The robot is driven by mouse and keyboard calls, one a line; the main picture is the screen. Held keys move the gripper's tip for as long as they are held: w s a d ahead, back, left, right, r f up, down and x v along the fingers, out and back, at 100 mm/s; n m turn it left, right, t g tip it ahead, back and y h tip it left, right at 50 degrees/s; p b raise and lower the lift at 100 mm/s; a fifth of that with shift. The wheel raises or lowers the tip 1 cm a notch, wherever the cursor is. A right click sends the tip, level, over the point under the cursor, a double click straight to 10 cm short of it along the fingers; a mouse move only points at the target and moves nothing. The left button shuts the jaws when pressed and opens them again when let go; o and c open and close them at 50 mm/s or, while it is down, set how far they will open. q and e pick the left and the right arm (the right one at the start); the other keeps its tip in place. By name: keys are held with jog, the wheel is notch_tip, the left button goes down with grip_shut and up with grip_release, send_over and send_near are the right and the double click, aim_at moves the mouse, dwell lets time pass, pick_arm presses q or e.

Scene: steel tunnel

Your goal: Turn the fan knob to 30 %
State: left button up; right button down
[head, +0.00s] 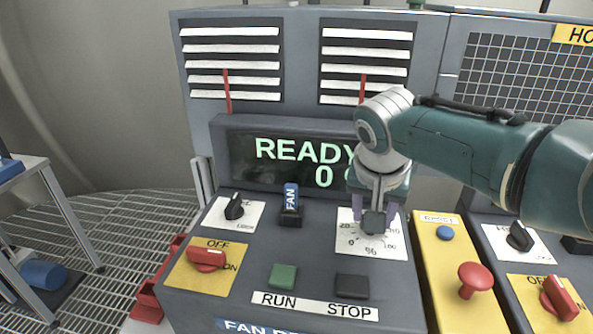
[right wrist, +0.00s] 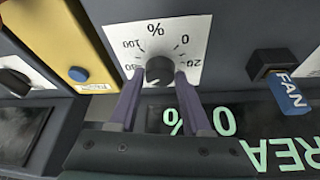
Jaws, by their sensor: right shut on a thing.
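The fan knob (right wrist: 159,70) is a round dark knob on a white percent scale plate (head: 393,248). In the right wrist view the plate's 0, 20 and 100 marks show, upside down. My right gripper (right wrist: 160,76) is shut on the knob, with one purple finger on each side. In the head view the right gripper (head: 375,215) comes down over the plate and mostly hides the knob. The knob's pointer cannot be read clearly. The display (head: 290,160) reads READY and 0, partly hidden by my right arm. My left gripper is not in view.
A blue FAN switch (head: 291,197) stands left of the plate. A green RUN button (head: 283,276) and a black STOP button (head: 352,287) sit below. A red OFF/ON switch (head: 206,258) is at left. A yellow panel with a red mushroom button (head: 474,279) is at right.

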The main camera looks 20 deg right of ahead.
jog(key=m+b, duration=0.1)
jog(key=m+g+b, duration=0.1)
jog(key=m, duration=0.1)
jog(key=shift+w+a+f+m+h+b, duration=0.1)
jog(key=shift+w+f+m+h+b, duration=0.05)
jog(key=shift+m+h+b, duration=0.15)
jog(key=shift+m+g+b, duration=0.3)
jog(key=shift+m+b, duration=0.1)
jog(key=shift+m, duration=0.1)
jog(key=shift+c, duration=1.8)
grip_release()
jog(key=shift+r, duration=0.25)
